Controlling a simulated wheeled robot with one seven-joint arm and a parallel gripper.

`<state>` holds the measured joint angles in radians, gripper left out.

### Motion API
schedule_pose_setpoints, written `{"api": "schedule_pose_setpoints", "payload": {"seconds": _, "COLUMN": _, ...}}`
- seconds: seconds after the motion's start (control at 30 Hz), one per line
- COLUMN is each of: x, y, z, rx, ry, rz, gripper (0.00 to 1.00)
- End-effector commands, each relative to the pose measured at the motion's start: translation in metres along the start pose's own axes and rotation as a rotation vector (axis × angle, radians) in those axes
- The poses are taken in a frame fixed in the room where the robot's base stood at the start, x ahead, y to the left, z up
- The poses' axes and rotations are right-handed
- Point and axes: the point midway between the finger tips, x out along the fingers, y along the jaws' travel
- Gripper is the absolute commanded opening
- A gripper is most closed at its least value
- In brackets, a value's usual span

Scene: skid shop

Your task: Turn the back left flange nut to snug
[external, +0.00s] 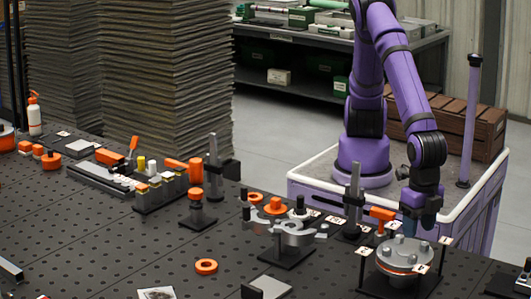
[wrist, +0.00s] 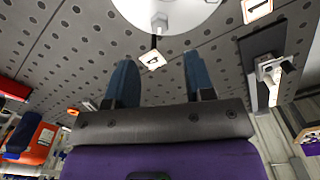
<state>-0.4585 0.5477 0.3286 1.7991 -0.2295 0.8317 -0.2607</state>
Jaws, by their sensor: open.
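The flange (external: 405,262), a round grey metal disc with an orange ring at its edge, sits on a dark base plate at the right front of the table. Several nuts or studs stand on its top. I cannot tell for sure which one is the back left nut. In the wrist view the pale flange (wrist: 185,12) shows at the top edge, with one nut (wrist: 160,20) near its rim. My gripper (external: 410,224) points down just above the flange's back side. In the wrist view my gripper (wrist: 160,60) has its two blue fingers apart, with nothing between them; the nut lies beyond the fingertips.
Small numbered tags (wrist: 152,59) stand around the flange. An orange-topped tool (external: 382,214) and a dark upright post (external: 354,195) stand just left of my gripper. A grey bracket fixture (external: 285,238) is farther left. Open perforated table (external: 130,240) lies at the front left.

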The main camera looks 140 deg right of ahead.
Motion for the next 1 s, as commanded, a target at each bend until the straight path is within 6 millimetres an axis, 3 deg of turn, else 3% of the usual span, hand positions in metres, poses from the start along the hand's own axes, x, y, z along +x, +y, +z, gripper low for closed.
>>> {"api": "schedule_pose_setpoints", "payload": {"seconds": 0.2, "x": -0.025, "y": 0.000, "z": 0.000, "rx": 0.000, "ry": 0.002, "rz": 0.001, "gripper": 0.49}}
{"api": "schedule_pose_setpoints", "payload": {"seconds": 0.7, "x": -0.035, "y": 0.002, "z": 0.004, "rx": 0.009, "ry": 0.002, "rz": 0.005, "gripper": 0.49}}
{"api": "schedule_pose_setpoints", "payload": {"seconds": 0.87, "x": -0.064, "y": 0.015, "z": 0.033, "rx": 0.075, "ry": 0.017, "rz": 0.037, "gripper": 0.49}}
{"api": "schedule_pose_setpoints", "payload": {"seconds": 1.0, "x": -0.102, "y": 0.029, "z": 0.079, "rx": 0.176, "ry": 0.040, "rz": 0.080, "gripper": 0.49}}
